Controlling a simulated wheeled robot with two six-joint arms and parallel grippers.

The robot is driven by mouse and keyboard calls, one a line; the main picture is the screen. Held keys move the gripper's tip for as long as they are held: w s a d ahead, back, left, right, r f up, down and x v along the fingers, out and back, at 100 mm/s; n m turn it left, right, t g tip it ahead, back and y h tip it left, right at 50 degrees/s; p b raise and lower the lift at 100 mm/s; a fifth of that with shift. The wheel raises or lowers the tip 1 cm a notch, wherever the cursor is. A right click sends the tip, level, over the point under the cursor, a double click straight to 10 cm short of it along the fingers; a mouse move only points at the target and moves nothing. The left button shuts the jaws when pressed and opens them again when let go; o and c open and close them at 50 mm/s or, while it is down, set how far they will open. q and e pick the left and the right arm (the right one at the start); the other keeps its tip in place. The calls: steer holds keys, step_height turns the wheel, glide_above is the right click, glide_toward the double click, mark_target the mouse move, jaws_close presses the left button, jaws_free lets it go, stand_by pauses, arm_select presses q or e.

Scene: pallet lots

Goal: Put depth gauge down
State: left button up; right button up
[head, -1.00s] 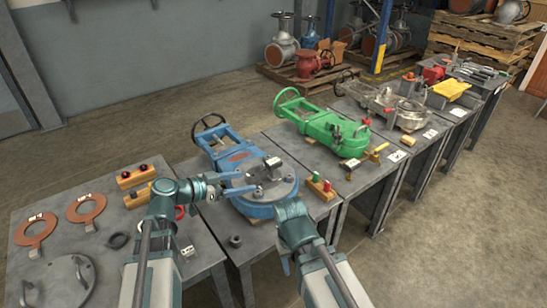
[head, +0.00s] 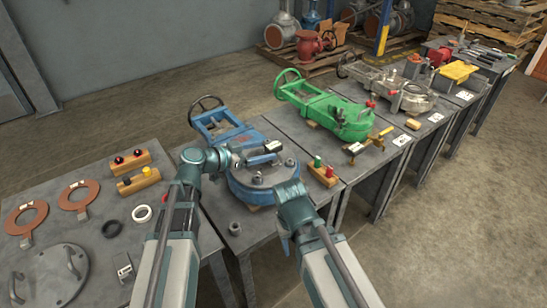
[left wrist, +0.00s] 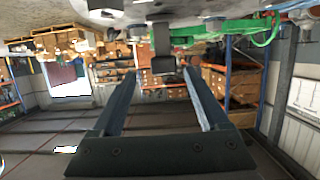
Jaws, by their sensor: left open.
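The blue valve (head: 262,187) sits on the middle table, with several studs on its round flange. A small silver and black block (head: 272,146), which looks like the depth gauge, is on top of the flange. My left gripper (head: 272,158) is over the flange beside this block, its fingers pointing right. In the left wrist view, its two fingers (left wrist: 160,75) are wide apart and a dark block (left wrist: 163,65) shows between their tips, not visibly gripped. My right gripper (head: 285,245) hangs low at the table's front edge, mostly hidden by its own wrist.
The left table holds orange rings (head: 75,195), a black ring (head: 111,229), a white ring (head: 142,213), wooden button blocks (head: 138,180) and a round plate (head: 55,275). A block with red and green knobs (head: 322,172) is right of the blue valve. A green valve (head: 335,115) stands beyond.

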mark_target(266, 149)
arm_select(q)
steer(key=shift+w+d, duration=0.15)
steer(key=shift+d, duration=0.05)
steer(key=x, duration=0.2)
steer(key=b+x, duration=0.1)
steer(key=x, duration=0.1)
steer(key=shift+w+a+f, duration=0.15)
steer(key=shift+w, duration=0.1)
steer(key=shift+w+d+b, duration=0.25)
steer(key=shift+d+b, duration=0.05)
steer(key=shift+d, duration=0.1)
jaws_close()
